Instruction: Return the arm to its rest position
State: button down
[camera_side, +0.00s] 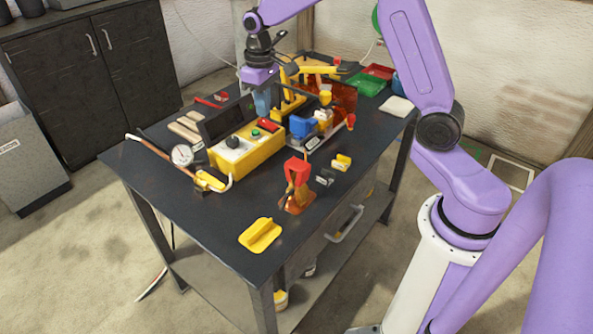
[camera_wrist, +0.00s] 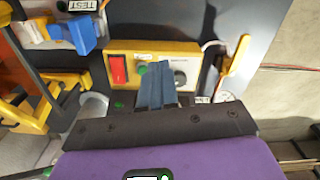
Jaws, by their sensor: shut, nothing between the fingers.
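My gripper (camera_side: 262,103) is at the end of my purple arm, above the back part of the dark workbench (camera_side: 210,225), pointing down. In the wrist view, its two blue-grey fingers (camera_wrist: 156,85) are together with nothing between them. They overlap part of a yellow control box (camera_wrist: 200,52) in that view. In the side view, the same box (camera_side: 262,143) sits on the bench, nearer the camera than my gripper. I cannot tell exactly how far the fingertips are above the bench.
A yellow clamp-like frame (camera_side: 290,98) stands close to the right of my gripper. A blue block (camera_side: 302,127), a dial gauge (camera_side: 182,155), a red-topped tool (camera_side: 297,170) and a yellow piece (camera_side: 261,235) are on the bench. Its front left part is clear.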

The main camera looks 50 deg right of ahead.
jog(key=s+a+r+n, duration=0.3)
jog(key=s+a, duration=0.4)
jog(key=s, duration=0.2)
jog(key=s+d+n, duration=0.1)
jog(key=s+n, duration=0.6)
jog(key=s, duration=1.8)
jog(key=shift+f, duration=0.4)
jog(key=shift+w+a, duration=0.1)
jog(key=shift+w, duration=0.05)
